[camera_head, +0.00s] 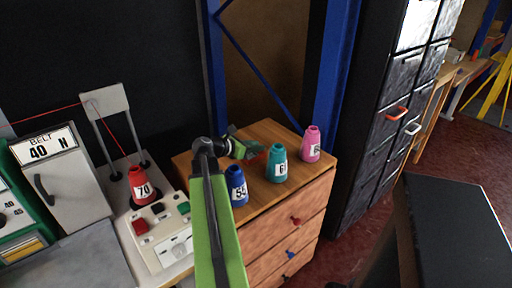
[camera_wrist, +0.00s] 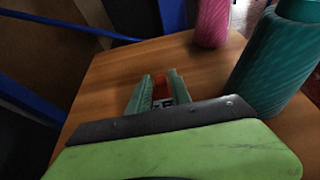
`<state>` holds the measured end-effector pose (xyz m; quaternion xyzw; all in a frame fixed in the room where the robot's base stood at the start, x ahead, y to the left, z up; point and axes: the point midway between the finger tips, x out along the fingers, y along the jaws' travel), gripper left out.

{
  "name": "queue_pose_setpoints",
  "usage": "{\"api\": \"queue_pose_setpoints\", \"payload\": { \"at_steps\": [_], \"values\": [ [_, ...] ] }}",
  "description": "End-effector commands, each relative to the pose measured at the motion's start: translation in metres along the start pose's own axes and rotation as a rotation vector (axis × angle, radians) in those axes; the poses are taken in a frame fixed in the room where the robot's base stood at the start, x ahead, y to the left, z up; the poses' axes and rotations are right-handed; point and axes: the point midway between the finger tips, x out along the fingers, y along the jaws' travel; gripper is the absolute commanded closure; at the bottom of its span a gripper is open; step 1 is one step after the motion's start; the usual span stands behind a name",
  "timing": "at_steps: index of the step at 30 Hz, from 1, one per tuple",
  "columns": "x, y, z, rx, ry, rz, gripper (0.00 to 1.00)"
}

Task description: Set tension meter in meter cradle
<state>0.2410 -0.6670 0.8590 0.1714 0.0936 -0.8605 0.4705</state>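My gripper (camera_head: 247,148) is low over the top of the wooden drawer cabinet, and its two fingers (camera_wrist: 160,80) point away from the wrist camera. Between the fingers is a small red and grey object (camera_wrist: 161,92), which may be the tension meter. A red patch of it also shows beside the gripper in the head view (camera_head: 257,159). The fingers stand apart with this object between them, but I cannot tell whether they press on it or whether it rests on the wood. I cannot make out a meter cradle in either view.
Blue (camera_head: 236,187), teal (camera_head: 277,163) and pink (camera_head: 311,144) numbered cones stand on the cabinet top (camera_head: 268,130). The teal cone is close right of my gripper in the wrist view (camera_wrist: 275,60). A red cone (camera_head: 139,187) stands by a control panel (camera_head: 165,235) at left.

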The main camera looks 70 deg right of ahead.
Motion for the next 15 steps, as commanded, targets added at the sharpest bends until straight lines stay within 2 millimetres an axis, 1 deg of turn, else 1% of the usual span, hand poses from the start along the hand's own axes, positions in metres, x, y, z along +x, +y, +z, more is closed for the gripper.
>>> {"api": "queue_pose_setpoints", "payload": {
  "at_steps": [1,2,3,11,13,15],
  "values": [
    [0.000,0.000,0.000,0.000,0.000,0.000,0.67],
    [0.000,0.000,0.000,0.000,0.000,0.000,0.63],
    [0.000,0.000,0.000,0.000,0.000,0.000,0.62],
    [0.000,0.000,0.002,0.000,0.000,0.000,0.62],
    [-0.003,0.000,0.007,0.000,0.000,0.000,0.62],
    [-0.015,0.000,0.006,-0.001,0.000,0.002,0.62]
  ]
}}
